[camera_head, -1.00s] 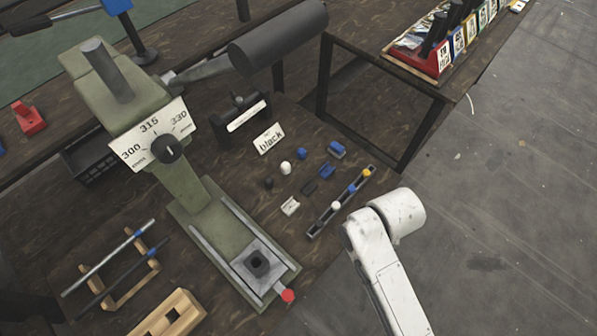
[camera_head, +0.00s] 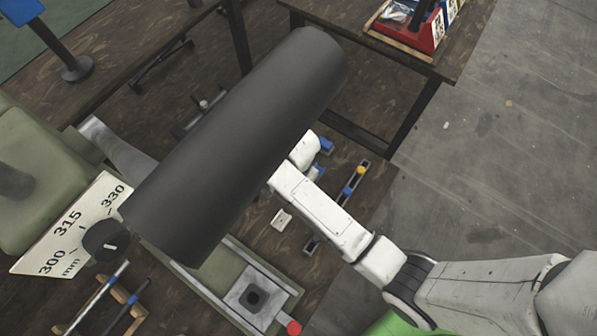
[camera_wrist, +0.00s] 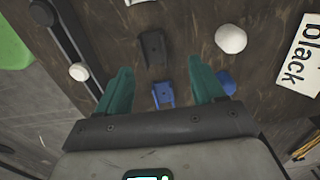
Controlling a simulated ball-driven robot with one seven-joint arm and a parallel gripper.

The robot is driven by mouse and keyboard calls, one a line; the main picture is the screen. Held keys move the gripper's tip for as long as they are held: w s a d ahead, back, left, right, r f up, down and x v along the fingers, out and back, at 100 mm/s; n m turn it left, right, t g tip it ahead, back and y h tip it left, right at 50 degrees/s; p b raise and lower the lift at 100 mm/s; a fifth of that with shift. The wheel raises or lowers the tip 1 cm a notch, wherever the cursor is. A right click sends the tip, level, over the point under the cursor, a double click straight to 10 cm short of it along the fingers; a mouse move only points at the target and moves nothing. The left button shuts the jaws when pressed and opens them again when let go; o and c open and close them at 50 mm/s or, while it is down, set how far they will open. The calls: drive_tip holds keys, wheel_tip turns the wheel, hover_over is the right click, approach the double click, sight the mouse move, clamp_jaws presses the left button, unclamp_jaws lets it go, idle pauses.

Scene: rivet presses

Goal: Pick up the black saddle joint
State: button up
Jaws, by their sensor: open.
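The black saddle joint (camera_wrist: 154,48) lies on the dark wooden bench in the wrist view, just beyond my fingertips and roughly centred between them. A blue saddle joint (camera_wrist: 163,93) lies closer, between the fingers. My gripper (camera_wrist: 161,68) has two teal fingers, spread apart with nothing held. In the head view the black joint and my fingers are hidden behind the press's big dark handle and my arm.
A white ball (camera_wrist: 231,38) and a "black" label (camera_wrist: 298,50) lie to the right. A dark rail (camera_wrist: 70,40) with knobs runs at the left. The large dark cylindrical handle (camera_head: 235,150) overhangs my arm.

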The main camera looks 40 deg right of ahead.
drive_tip(key=shift+s+d+f+b, duration=0.1)
drive_tip(key=shift+s+f+b, duration=0.1)
drive_tip(key=shift+f, duration=0.8)
drive_tip(key=shift+s+a+f+b, duration=0.1)
drive_tip(key=shift+f+b, duration=0.1)
drive_tip(key=shift+f, duration=0.75)
drive_tip(key=shift+s+d+f+b, duration=0.1)
drive_tip(key=shift+s+f+b, duration=0.1)
drive_tip(key=shift+f, duration=0.8)
drive_tip(key=shift+c, duration=0.2)
drive_tip(key=c, duration=1.1)
